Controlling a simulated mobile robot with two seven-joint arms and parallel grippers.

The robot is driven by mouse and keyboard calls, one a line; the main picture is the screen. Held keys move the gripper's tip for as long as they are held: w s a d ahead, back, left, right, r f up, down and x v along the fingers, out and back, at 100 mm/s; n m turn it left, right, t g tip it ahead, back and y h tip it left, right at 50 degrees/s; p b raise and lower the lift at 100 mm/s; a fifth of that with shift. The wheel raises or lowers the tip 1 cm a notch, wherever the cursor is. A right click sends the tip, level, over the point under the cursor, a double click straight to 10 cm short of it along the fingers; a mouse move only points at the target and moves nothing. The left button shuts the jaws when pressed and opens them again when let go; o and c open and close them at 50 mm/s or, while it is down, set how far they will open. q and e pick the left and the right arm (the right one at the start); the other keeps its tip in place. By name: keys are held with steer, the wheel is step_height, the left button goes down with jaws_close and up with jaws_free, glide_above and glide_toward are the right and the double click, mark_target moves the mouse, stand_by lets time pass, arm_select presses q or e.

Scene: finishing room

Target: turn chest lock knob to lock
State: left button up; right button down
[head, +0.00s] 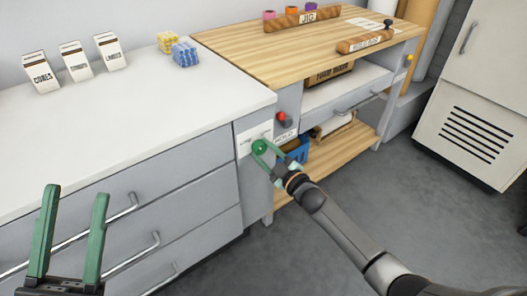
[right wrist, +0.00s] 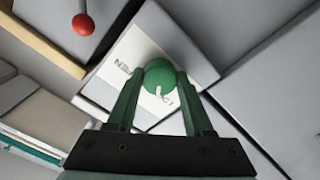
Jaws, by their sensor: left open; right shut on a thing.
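The round green lock knob (head: 259,146) sits on a white plate (head: 245,139) at the right end of the grey drawer chest (head: 195,165). In the right wrist view the knob (right wrist: 158,76) has a small white mark, and the plate behind it (right wrist: 140,55) carries partly hidden lettering. My right gripper (head: 268,151) is shut on the knob, with one green finger on each side. My left gripper (head: 75,193) is open and empty, in front of the chest's drawers at the lower left.
A red-balled lever (head: 285,117) stands just right of the plate; it also shows in the right wrist view (right wrist: 83,25). Drawer handles (head: 135,205) jut out near my left gripper. A wooden workbench (head: 270,62) adjoins on the right. The floor (head: 360,185) there is clear.

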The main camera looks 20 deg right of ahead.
arm_select(q)
steer(key=shift+s+r+m+h, duration=0.3)
steer(key=shift+s+r+h, duration=0.1)
steer(key=shift+h, duration=0.1)
arm_select(e)
steer(key=shift+n, duration=0.7)
arm_select(q)
steer(key=shift+w, duration=0.1)
arm_select(e)
steer(key=shift+c, duration=1.4)
jaws_free()
steer(key=shift+s, duration=0.1)
